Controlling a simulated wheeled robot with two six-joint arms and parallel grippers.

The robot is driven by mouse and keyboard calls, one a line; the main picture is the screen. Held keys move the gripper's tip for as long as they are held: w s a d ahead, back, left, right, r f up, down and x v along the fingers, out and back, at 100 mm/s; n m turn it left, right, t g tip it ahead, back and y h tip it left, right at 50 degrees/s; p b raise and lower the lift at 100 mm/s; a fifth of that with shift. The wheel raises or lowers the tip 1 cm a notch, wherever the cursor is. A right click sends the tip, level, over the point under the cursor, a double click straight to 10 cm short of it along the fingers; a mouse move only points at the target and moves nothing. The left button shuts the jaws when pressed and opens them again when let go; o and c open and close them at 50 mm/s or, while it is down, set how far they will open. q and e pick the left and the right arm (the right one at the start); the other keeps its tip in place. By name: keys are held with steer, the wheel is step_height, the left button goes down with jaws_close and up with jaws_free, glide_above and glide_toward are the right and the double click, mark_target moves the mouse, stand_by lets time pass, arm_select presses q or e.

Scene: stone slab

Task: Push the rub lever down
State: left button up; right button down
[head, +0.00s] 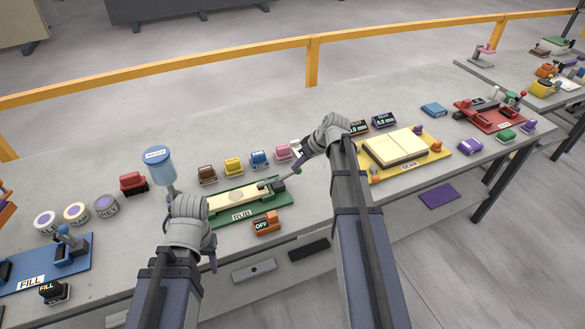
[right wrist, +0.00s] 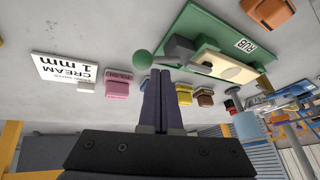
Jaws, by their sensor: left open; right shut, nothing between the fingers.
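The rub station is a green base (head: 225,213) marked RUB with a pale board on it; it also shows in the right wrist view (right wrist: 207,22). Its grey lever (head: 279,184) stands at the base's right end and slants up to a green knob (head: 297,170). In the right wrist view the knob (right wrist: 143,59) lies just left of my fingertips; I cannot tell whether they touch. My right gripper (head: 303,162) is shut and empty, close beside the knob; its fingers also fill the right wrist view's middle (right wrist: 161,72). My left gripper (head: 212,264) is open, in front of the base's left part.
An orange OFF switch (head: 266,223) sits in front of the rub base. A row of small coloured blocks stands behind it, with a blue bottle (head: 159,165) at left.

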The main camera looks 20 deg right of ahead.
arm_select(q)
step_height(320, 180, down, 2)
steer(key=shift+f+b, duration=0.1)
steer(key=shift+b, duration=0.6)
arm_select(e)
steer(key=shift+d+f+y, duration=0.6)
steer(key=shift+d+f, duration=0.05)
steer(key=shift+d, duration=0.05)
steer(key=shift+d+f, duration=0.1)
steer(key=shift+s, duration=0.1)
steer(key=shift+s+a+r+p, duration=0.1)
steer(key=shift+a+r+p, duration=0.1)
steer(key=shift+r+p, duration=0.25)
arm_select(q)
step_height(320, 180, up, 11)
steer(key=d+p, duration=0.1)
steer(key=p, duration=0.9)
steer(key=shift+s+d+r, duration=0.2)
steer(key=shift+s+d, duration=0.05)
steer(key=shift+s, duration=0.15)
arm_select(e)
steer(key=a+v, duration=0.1)
steer(key=v, duration=1.1)
steer(key=shift+s+r, duration=0.3)
steer(key=shift+s, duration=0.15)
steer(key=shift+a, duration=0.15)
